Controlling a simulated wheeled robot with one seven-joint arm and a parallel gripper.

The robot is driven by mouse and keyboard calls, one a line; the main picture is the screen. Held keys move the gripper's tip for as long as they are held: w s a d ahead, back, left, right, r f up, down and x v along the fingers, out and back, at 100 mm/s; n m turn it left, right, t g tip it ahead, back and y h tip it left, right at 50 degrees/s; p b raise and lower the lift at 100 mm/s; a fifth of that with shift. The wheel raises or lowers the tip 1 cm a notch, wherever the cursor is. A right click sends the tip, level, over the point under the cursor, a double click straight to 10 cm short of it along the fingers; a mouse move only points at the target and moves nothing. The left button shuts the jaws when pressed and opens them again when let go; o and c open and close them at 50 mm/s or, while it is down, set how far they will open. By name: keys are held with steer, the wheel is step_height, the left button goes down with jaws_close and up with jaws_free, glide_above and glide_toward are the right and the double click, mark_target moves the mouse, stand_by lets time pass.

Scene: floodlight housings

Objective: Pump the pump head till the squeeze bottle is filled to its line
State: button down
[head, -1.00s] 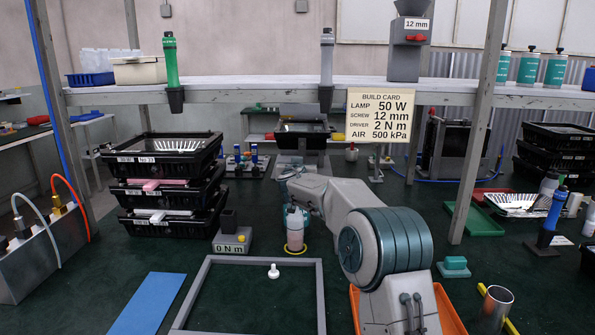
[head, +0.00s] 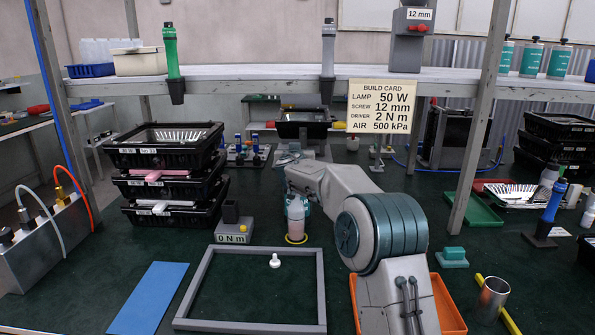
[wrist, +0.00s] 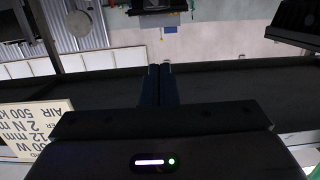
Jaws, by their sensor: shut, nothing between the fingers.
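A pale pink cylinder, which looks like the squeeze bottle (head: 296,226), stands upright on a yellow ring on the green bench in the head view. The end of my arm is right above or in front of it and hides its upper part. I cannot make out a fill line or a level. No pump head can be picked out clearly; it may be behind my arm. My gripper (wrist: 160,70) shows in the wrist view with its two dark fingers together and nothing between them. In the head view its fingertips cannot be made out.
A grey frame (head: 208,283) with a small white knob-like piece (head: 275,261) inside lies in front. Stacked black trays (head: 165,185) stand left, beside a 0 N m block (head: 233,237). An orange tray (head: 448,305) and a metal cup (head: 493,298) are right. The build card (head: 383,106) hangs above.

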steer(key=shift+w+r, duration=0.1)
steer(key=shift+r, duration=0.2)
steer(key=w+p, duration=0.1)
steer(key=w, duration=0.1)
steer(key=w+p, duration=0.4)
steer(key=shift+d+f, duration=0.2)
steer(key=shift+f, duration=0.05)
steer(key=w+p, duration=0.2)
steer(key=p, duration=0.1)
steer(key=w+p, duration=0.1)
steer(key=shift+w+d+f+p, duration=0.1)
steer(key=shift+w+f+p, duration=0.15)
steer(key=shift+f+p, duration=0.1)
steer(key=shift+w+d+f, duration=0.1)
steer(key=shift+w+f, duration=0.05)
steer(key=shift+f, duration=0.95)
steer(key=shift+w+f, duration=0.15)
steer(key=shift+f, duration=0.9)
